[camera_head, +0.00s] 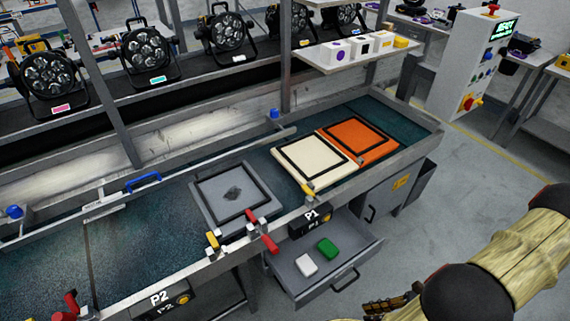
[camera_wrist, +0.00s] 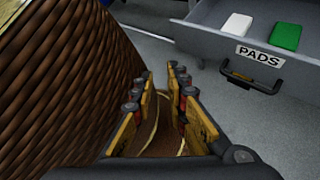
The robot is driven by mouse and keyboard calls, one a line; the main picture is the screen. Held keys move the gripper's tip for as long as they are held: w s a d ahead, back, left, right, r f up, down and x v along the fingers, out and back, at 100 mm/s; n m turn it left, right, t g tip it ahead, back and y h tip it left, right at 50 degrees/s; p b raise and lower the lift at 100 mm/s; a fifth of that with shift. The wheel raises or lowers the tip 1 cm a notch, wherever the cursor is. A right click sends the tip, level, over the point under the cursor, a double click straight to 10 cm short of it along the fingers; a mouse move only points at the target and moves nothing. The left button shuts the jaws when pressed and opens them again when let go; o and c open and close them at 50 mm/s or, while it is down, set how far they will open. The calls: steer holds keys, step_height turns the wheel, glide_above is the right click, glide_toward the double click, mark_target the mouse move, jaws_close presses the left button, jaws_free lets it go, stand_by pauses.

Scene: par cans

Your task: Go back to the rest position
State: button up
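My gripper (camera_wrist: 162,82) shows in the wrist view with its two fingers apart and no object held between them. Brown surface with a yellow curve shows through the gap. In the head view my gripper (camera_head: 388,306) is only partly visible at the bottom edge, beside my arm and in front of the open drawer (camera_head: 345,262). The drawer holds a white pad (camera_head: 306,264) and a green pad (camera_head: 327,248). In the wrist view the drawer's handle (camera_wrist: 252,78) is beyond the fingertips, to the right, apart from them.
The workbench (camera_head: 140,222) carries a grey tile (camera_head: 262,186), a cream tile (camera_head: 291,170) and an orange tile (camera_head: 375,155). Red-handled clamps (camera_head: 268,243) stand at its front edge. A control box (camera_head: 478,62) stands at back right. Grey floor (camera_head: 455,165) right of the bench is clear.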

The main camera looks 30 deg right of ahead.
steer(key=w+a+r+n+g+h, duration=0.1)
steer(key=w+r+n+g+h, duration=0.35)
steer(key=r+n, duration=0.6)
steer(key=w+a+r+n+g+h, duration=0.1)
steer(key=w+r+n+g+h, duration=0.2)
steer(key=w+r+n, duration=0.7)
steer(key=a+r+n+t+h+p, duration=0.1)
steer(key=a+r+n+t, duration=0.5)
steer(key=a+r, duration=1.3)
steer(key=shift+w+r+n+h+p, duration=0.35)
steer(key=shift+w+r+n+h, duration=0.1)
steer(key=shift+r+n, duration=0.5)
steer(key=shift+f+t, duration=0.1)
steer(key=shift+t, duration=0.15)
stand_by(0.4)
